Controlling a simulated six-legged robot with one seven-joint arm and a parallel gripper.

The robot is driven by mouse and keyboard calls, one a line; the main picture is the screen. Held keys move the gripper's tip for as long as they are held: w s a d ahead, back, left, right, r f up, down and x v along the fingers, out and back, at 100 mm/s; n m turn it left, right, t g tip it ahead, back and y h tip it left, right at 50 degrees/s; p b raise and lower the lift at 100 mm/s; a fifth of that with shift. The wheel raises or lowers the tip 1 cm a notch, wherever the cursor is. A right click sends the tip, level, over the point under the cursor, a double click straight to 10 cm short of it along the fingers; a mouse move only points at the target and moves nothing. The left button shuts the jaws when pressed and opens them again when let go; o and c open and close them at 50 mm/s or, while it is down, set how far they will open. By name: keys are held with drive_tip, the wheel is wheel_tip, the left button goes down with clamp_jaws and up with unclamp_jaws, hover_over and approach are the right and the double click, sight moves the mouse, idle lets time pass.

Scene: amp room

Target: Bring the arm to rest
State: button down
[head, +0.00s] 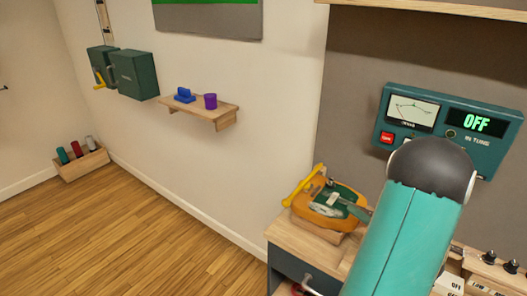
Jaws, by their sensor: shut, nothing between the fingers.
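One teal link of my arm with a dark rounded joint rises at the lower right in the head view. It stands in front of part of the workbench and the lower edge of the wall panel. My gripper does not show in this view, so its place and what is near it cannot be seen.
An orange and green device with a yellow handle (324,204) sits on the wooden bench top (285,236), left of my arm. A teal meter panel reading "OFF" (400,109) hangs behind. A wall shelf (200,108) holds blue and purple items.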

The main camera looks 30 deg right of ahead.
drive_tip(key=shift+a, duration=0.1)
drive_tip(key=w+a+r+n+g+y, duration=0.2)
drive_tip(key=a+g+y, duration=0.15)
drive_tip(key=a, duration=0.55)
drive_tip(key=w+a+r+n+g+y, duration=0.1)
drive_tip(key=w+a+n+g+y, duration=0.15)
drive_tip(key=a+g, duration=0.4)
drive_tip(key=w+a+r+n+g+y, duration=0.1)
drive_tip(key=w+a+r+g+y, duration=0.15)
drive_tip(key=a, duration=0.75)
drive_tip(key=s+a+r+n+h, duration=0.1)
drive_tip(key=s+a+r+h, duration=0.1)
drive_tip(key=a+h, duration=0.4)
drive_tip(key=s+a+r+n+g+h, duration=0.1)
drive_tip(key=s+a+r+n+h, duration=0.1)
drive_tip(key=a+h, duration=0.4)
drive_tip(key=shift+s+a+r, duration=0.35)
drive_tip(key=shift+s+r, duration=0.2)
drive_tip(key=shift+s, duration=0.55)
drive_tip(key=shift+d, duration=0.15)
